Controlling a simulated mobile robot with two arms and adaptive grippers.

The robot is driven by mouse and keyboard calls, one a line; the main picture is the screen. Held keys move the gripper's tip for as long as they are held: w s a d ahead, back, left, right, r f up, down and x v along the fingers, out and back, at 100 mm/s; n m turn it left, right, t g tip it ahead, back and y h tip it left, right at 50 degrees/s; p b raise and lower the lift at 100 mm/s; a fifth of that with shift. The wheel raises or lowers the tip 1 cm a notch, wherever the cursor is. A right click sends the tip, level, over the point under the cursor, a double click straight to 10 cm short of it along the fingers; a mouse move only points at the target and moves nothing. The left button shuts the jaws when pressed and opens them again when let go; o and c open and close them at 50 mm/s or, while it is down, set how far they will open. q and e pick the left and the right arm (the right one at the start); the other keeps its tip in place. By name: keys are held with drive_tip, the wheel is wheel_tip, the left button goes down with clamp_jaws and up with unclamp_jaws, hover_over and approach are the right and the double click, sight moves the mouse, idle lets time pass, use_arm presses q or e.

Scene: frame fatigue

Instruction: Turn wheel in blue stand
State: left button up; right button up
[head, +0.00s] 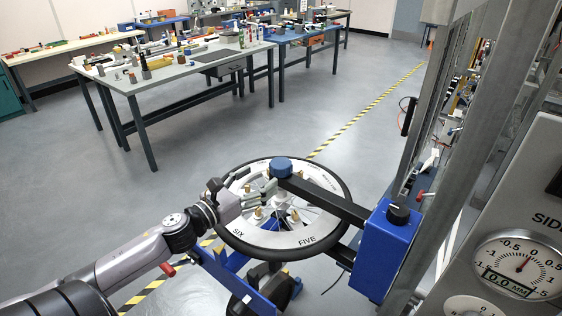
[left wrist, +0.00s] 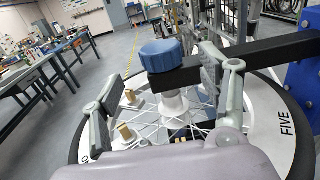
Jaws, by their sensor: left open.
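The wheel (head: 270,238) lies flat, with a black tyre, spokes and a white ring marked SIX and FIVE; it also shows in the left wrist view (left wrist: 268,128). The blue stand (head: 232,276) holds it from below. A black arm (head: 335,203) reaches from a blue box (head: 385,255) over the wheel to a blue knob (head: 281,168), also in the left wrist view (left wrist: 160,56). My left gripper (head: 268,193) is open above the spokes, its fingers spread either side of the knob's end in the left wrist view (left wrist: 162,76). Whether it touches anything is unclear. My right gripper is out of view.
A grey panel with a dial gauge (head: 519,265) and metal uprights (head: 440,120) stand close on the right. Workbenches (head: 180,72) with tools stand at the back. The floor between is clear, with a yellow-black stripe (head: 365,115).

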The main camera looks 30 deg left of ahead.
sight(273, 169)
use_arm(q)
drive_tip(key=shift+w+d+r+p, duration=0.1)
drive_tip(key=shift+w+p, duration=0.1)
drive_tip(key=shift+w, duration=0.45)
drive_tip(key=shift+w+r+p, duration=0.1)
drive_tip(key=shift+w+p, duration=0.05)
drive_tip(key=shift+w, duration=0.45)
drive_tip(key=w, duration=0.1)
drive_tip(key=w+p, duration=0.1)
drive_tip(key=w, duration=0.2)
drive_tip(key=shift+w+d, duration=0.35)
drive_tip(key=shift+w+d+f+p, duration=0.1)
drive_tip(key=shift+w+p, duration=0.1)
drive_tip(key=shift+w, duration=0.25)
drive_tip(key=shift+w+d+f+p, duration=0.1)
drive_tip(key=shift+w+p, duration=0.1)
drive_tip(key=shift+w, duration=0.25)
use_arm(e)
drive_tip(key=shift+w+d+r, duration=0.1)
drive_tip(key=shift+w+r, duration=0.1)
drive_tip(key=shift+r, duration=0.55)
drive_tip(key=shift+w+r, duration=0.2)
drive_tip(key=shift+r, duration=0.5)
use_arm(q)
drive_tip(key=c, duration=0.7)
clamp_jaws()
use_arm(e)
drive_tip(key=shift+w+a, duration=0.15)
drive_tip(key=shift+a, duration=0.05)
